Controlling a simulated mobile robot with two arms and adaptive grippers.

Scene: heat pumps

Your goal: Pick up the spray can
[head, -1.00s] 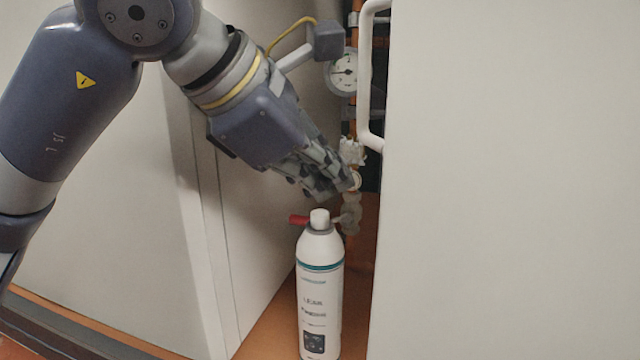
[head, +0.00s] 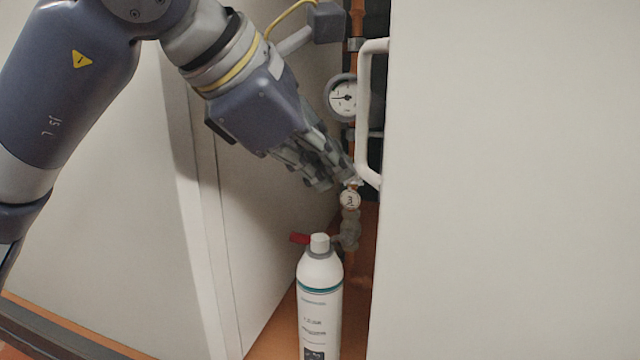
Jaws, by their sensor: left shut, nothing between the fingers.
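The spray can (head: 320,312) is white with a teal band and a white cap. It stands upright on the orange floor at the bottom middle of the head view, and its lower end is cut off by the picture edge. My left gripper (head: 338,184) reaches in from the upper left, its fingers shut and empty. In the picture its fingertips lie above the can's cap, apart from it, close to the pipe fittings. My right gripper is not in view.
A white cabinet panel (head: 510,180) with a white handle (head: 366,115) stands right. Another white panel (head: 270,240) stands left.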

